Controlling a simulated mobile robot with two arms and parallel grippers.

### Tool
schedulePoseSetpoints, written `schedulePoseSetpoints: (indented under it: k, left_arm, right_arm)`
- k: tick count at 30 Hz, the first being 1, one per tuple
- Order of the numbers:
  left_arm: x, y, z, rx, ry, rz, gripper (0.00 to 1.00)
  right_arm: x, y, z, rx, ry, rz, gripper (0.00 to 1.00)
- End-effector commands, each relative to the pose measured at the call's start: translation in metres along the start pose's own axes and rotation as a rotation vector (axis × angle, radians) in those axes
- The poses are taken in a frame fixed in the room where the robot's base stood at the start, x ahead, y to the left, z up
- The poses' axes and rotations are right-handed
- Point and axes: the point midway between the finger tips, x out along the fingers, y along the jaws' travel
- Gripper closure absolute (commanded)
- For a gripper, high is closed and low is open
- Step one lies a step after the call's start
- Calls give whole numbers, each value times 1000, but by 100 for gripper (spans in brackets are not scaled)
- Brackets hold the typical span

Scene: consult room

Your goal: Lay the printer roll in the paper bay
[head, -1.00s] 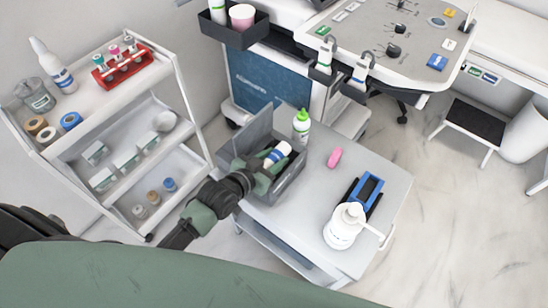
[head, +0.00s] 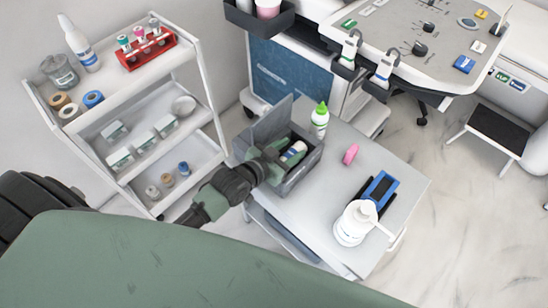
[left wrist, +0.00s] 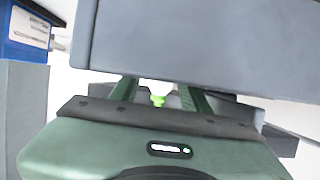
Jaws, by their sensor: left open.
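A white roll with a blue band (head: 293,152), which I take for the printer roll, lies tilted inside an open grey box (head: 299,178) on the small cart. The box, with its lid raised at the back left, looks like the paper bay. My left gripper (head: 283,158) is open at the box, its fingers beside the roll and partly covering it. I cannot tell whether they touch it. In the left wrist view the fingers (left wrist: 160,92) are apart under a large grey panel (left wrist: 190,40), and the roll cannot be made out. My right gripper is not in view.
On the cart (head: 330,185) stand a green-capped bottle (head: 319,121), a pink object (head: 351,154), a blue-and-black holder (head: 379,190) and a white pump bottle (head: 355,225). A white shelf trolley (head: 125,185) stands left.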

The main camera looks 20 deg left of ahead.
Motion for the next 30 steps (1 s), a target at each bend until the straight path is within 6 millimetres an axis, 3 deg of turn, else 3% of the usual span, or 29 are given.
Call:
schedulePoseSetpoints:
  k: [9, 15, 21, 30]
  left_arm:
    - [-73, 0, 2, 0, -5, 0, 53]
    - [-105, 0, 2, 0, -4, 0, 53]
    - [-118, 0, 1, 0, -2, -1, 53]
    - [-118, 0, 1, 0, -2, -1, 53]
  right_arm:
    - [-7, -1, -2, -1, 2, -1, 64]
    - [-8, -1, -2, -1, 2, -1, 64]
    - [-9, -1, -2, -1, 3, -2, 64]
    - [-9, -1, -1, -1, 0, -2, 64]
